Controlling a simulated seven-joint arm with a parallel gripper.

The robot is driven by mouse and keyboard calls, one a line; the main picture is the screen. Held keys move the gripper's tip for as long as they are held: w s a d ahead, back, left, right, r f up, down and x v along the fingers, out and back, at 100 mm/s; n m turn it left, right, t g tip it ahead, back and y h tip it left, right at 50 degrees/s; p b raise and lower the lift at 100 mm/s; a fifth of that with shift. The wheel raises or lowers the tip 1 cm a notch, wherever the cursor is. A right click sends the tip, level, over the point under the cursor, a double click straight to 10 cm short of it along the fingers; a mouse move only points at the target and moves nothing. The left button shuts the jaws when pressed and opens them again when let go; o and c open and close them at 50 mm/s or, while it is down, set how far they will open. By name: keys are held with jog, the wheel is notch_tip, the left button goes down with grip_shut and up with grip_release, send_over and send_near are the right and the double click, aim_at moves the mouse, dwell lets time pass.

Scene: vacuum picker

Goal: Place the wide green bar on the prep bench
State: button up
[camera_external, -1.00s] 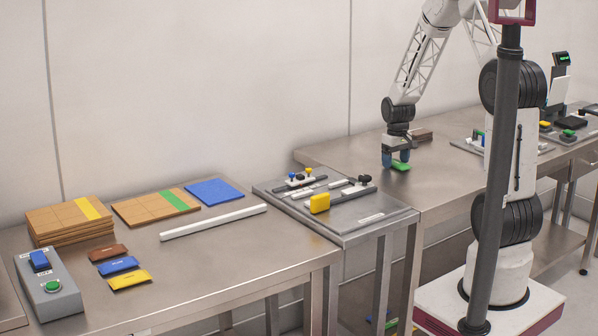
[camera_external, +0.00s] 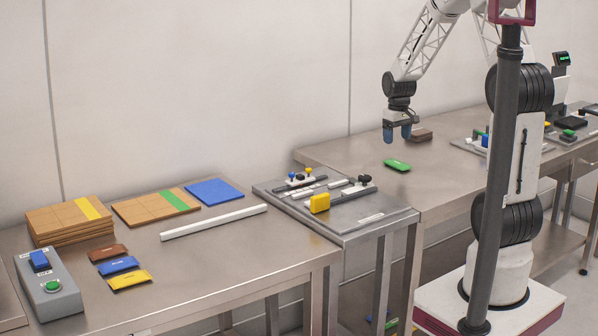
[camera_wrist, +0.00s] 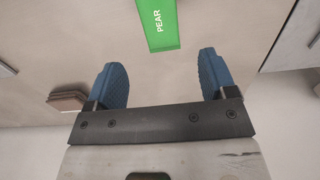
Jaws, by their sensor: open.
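The wide green bar (camera_external: 397,165) lies flat on the steel prep bench (camera_external: 440,180), near its left part. In the wrist view the green bar (camera_wrist: 160,24) shows the word "PEAR" and is cut off by the top edge. My gripper (camera_external: 397,138) is above the bench, over and slightly behind the bar, apart from it. In the wrist view my gripper's blue fingers (camera_wrist: 163,75) are spread wide, with only bare bench between them. The bar lies beyond the fingertips.
A brown block (camera_external: 421,135) sits on the bench just behind my gripper. A fixture plate with a yellow block (camera_external: 320,204) stands on the lower table to the left. Bare bench lies to the right of the bar.

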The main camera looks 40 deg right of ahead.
jog(key=shift+r, duration=1.75)
jog(key=shift+r, duration=0.1)
jog(key=s+a+r+t, duration=0.1)
jog(key=s+a+r, duration=1)
jog(key=s+r, duration=0.15)
jog(key=s+a+r, duration=0.2)
jog(key=s+a, duration=0.1)
jog(key=s, duration=0.7)
jog(key=s+a+r+t, duration=0.1)
jog(key=s+a, duration=0.3)
jog(key=s, duration=0.6)
jog(key=shift+a+r+t, duration=0.3)
jog(key=shift+r, duration=0.3)
